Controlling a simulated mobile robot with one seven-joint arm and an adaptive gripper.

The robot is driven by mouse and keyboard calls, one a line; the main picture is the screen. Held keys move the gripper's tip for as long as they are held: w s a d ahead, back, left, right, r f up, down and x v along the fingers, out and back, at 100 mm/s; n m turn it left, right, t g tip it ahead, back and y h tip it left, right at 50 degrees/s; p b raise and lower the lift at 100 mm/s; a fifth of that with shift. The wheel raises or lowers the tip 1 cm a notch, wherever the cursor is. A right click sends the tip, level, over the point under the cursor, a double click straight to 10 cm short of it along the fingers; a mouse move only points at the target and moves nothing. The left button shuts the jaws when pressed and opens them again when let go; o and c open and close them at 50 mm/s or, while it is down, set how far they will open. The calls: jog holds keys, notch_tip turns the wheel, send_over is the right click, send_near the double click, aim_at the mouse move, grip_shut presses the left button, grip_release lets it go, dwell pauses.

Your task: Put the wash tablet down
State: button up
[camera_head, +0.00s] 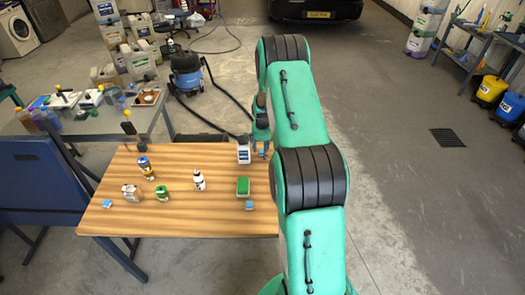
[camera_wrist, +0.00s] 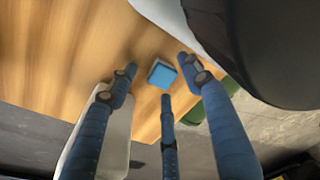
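A small blue wash tablet (camera_wrist: 161,74) shows between the fingertips in the wrist view, against the wooden table (camera_wrist: 60,45). My gripper (camera_wrist: 158,78) has its three blue fingers spread around the tablet, with gaps visible at the left and below; the right fingertip is very close to it. In the head view my gripper (camera_head: 263,146) is low over the table's back right, beside a white bottle (camera_head: 243,153). Arm links hide part of that side. Another small blue block (camera_head: 249,205) lies near the front right, and one more (camera_head: 107,204) at the front left.
A green block (camera_head: 243,187) lies in front of the white bottle. A dark-topped white bottle (camera_head: 199,181), a green tin (camera_head: 161,193) and stacked cans (camera_head: 147,170) stand on the table (camera_head: 200,222). Clear wood lies at the front middle.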

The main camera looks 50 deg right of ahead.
jog(key=shift+r, duration=0.15)
notch_tip(320, 180, up, 12)
jog(key=s+a+p, duration=0.1)
jog(key=p, duration=0.1)
dwell(0.6)
dwell(0.5)
